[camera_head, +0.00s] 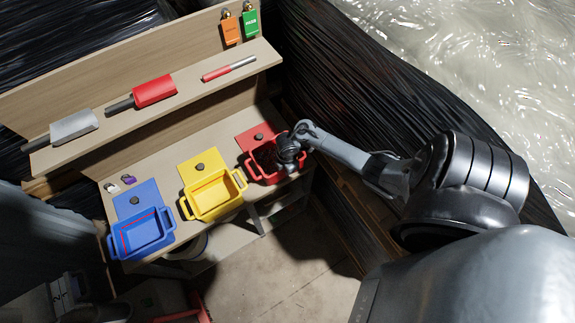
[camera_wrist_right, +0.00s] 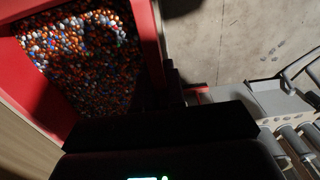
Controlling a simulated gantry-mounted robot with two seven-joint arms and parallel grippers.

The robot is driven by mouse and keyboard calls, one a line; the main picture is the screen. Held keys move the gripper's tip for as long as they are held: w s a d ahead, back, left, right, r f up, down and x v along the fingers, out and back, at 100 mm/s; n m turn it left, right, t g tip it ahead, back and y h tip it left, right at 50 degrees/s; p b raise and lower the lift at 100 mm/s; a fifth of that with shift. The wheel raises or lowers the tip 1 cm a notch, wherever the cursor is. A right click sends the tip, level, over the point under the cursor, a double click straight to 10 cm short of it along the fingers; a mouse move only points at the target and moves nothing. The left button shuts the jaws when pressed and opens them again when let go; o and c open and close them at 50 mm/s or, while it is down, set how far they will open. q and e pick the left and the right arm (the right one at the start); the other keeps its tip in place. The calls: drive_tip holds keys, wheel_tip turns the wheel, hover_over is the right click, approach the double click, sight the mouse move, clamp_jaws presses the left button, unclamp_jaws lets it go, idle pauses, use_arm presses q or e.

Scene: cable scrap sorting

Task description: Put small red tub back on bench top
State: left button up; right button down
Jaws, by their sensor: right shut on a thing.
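The small red tub (camera_head: 258,173) is at the right end of the bench top (camera_head: 228,217), in front of a red square plate (camera_head: 255,137). My right gripper (camera_head: 287,152) is over its right side and hides part of it. In the right wrist view the red tub (camera_wrist_right: 151,40) fills the upper left, with many small coloured granules inside. My right gripper (camera_wrist_right: 176,95) is shut on the red tub at its wall or handle; the exact contact is dark. I cannot tell whether the tub touches the bench. My left gripper is not in view.
A yellow tub (camera_head: 213,208) and a blue tub (camera_head: 126,252) stand left of the red one. A shelf (camera_head: 186,90) above holds a red-handled tool (camera_head: 230,68) and two more tools. Concrete floor (camera_head: 287,275) lies in front. Rollers (camera_wrist_right: 298,142) show in the wrist view.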

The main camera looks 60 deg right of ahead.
wheel_tip(320, 180, down, 2)
drive_tip(key=shift+w+f+b, duration=0.15)
drive_tip(key=shift+f+b, duration=0.1)
drive_tip(key=shift+b, duration=0.1)
drive_tip(key=shift+d+f, duration=0.1)
drive_tip(key=shift+f, duration=0.05)
drive_tip(key=c, duration=1.6)
unclamp_jaws()
drive_tip(key=shift+f, duration=0.2)
drive_tip(key=o, duration=0.4)
